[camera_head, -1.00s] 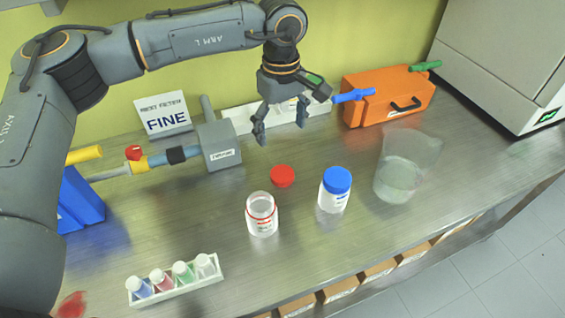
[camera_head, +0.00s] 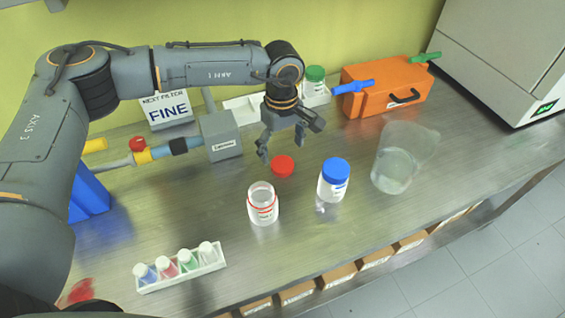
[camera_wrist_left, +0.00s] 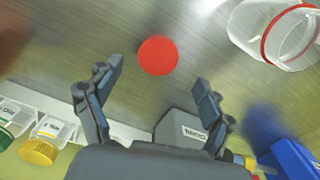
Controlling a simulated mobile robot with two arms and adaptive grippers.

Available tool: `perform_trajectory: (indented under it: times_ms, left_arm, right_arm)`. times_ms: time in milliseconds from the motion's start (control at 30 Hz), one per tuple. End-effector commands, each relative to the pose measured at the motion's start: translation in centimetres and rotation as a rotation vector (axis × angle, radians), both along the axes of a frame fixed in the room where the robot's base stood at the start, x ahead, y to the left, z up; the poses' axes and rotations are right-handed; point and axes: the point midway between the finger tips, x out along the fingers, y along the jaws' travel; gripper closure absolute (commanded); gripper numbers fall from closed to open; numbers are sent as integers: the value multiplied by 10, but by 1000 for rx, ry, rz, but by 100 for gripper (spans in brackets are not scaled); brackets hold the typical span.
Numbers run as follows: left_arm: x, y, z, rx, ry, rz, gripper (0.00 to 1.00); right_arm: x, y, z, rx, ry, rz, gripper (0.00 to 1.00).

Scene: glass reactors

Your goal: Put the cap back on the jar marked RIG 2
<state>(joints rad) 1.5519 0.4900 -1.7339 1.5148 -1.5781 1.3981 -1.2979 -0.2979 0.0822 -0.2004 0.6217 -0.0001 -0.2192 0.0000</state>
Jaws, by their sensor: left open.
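A red cap (camera_head: 283,166) lies flat on the steel bench; it also shows in the left wrist view (camera_wrist_left: 158,56). An open, clear jar with a red ring round its neck (camera_head: 263,205) stands upright in front of the cap; it also shows in the wrist view (camera_wrist_left: 278,36). Its label is too small to read. A white jar with a blue cap (camera_head: 333,182) stands to its right. My left gripper (camera_head: 282,150) is open and empty just behind and above the red cap. In the wrist view the cap lies just beyond the fingertips (camera_wrist_left: 158,75). My right gripper is out of view.
A grey block with a pipe (camera_head: 221,136) is left of the gripper. A white tray with a green-capped jar (camera_head: 315,82) and an orange case (camera_head: 386,88) stand behind. A clear beaker (camera_head: 398,165) is at right, a vial rack (camera_head: 181,268) in front.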

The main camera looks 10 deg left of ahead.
Motion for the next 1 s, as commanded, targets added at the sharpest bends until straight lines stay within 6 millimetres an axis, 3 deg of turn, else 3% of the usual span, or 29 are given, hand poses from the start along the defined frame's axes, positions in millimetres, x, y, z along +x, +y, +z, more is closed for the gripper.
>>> perform_trajectory:
  times_ms: [233,533,933,1000]
  left_arm:
    - [0,0,-6,1,3,0,19]
    - [4,0,-47,1,1,0,19]
    - [4,0,-52,0,0,0,19]
    - [4,0,-52,0,0,0,33]
  right_arm:
    - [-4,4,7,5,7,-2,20]
    - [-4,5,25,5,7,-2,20]
    - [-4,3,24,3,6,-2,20]
    - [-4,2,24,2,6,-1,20]
